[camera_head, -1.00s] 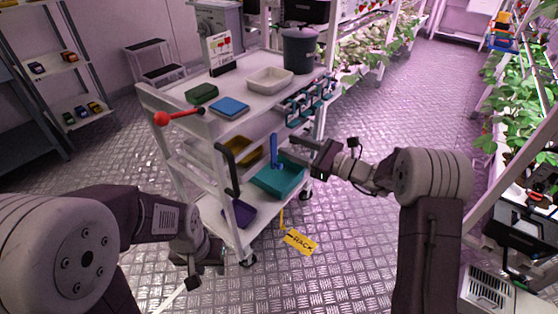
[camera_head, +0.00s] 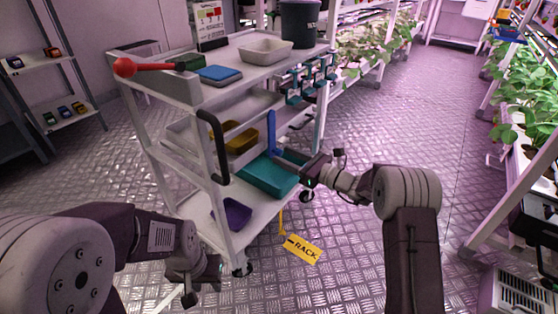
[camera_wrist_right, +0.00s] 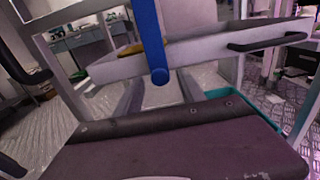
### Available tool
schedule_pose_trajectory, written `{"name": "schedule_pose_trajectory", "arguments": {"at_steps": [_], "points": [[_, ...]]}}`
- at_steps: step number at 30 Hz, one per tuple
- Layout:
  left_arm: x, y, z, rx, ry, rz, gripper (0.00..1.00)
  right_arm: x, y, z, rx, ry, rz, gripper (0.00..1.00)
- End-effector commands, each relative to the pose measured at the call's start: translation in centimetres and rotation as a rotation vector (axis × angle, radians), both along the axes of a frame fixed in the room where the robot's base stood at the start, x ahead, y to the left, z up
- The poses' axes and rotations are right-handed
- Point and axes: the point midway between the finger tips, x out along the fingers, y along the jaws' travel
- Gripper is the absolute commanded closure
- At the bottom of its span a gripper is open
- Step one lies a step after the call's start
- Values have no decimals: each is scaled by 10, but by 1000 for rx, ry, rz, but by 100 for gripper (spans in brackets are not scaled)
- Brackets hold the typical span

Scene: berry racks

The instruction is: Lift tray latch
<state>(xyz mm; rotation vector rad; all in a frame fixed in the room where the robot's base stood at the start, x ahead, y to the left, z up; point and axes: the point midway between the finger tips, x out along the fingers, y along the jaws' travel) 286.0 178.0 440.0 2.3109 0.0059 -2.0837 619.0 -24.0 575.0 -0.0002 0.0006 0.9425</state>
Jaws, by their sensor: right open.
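A white cart (camera_head: 190,88) holds a tray (camera_head: 265,103) on its middle level. A blue upright bar, which looks like the tray latch (camera_head: 271,132), stands at the tray's right end. In the right wrist view the blue bar (camera_wrist_right: 152,35) hangs in front of the white tray (camera_wrist_right: 205,48), its rounded lower end toward me. My right gripper (camera_head: 300,162) is open, just right of and below the bar; contact cannot be told. My left gripper (camera_head: 205,285) is low at the cart's front left, away from the bar; its jaws are unclear.
A yellow RACK tag (camera_head: 302,248) hangs below. Floor is clear to the right; plant racks (camera_head: 525,125) stand beyond.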

Motion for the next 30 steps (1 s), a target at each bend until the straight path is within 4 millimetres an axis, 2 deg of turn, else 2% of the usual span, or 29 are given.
{"name": "schedule_pose_trajectory", "arguments": {"at_steps": [1,6,14,16,19,20,30], "points": [[0,0,-10,0,0,0,64,5,8,-5,1,-4,2,53],[0,0,-17,0,0,0,64,16,23,-2,0,-2,1,53],[0,0,-16,0,0,0,64,18,25,1,0,0,0,53],[0,0,-16,0,0,0,64,18,25,1,0,0,0,67],[0,0,-16,0,0,0,64,18,25,1,0,0,0,95],[0,0,-16,0,0,0,64,18,25,1,0,0,0,100],[0,0,-16,0,0,0,64,18,25,0,0,0,0,100]]}}
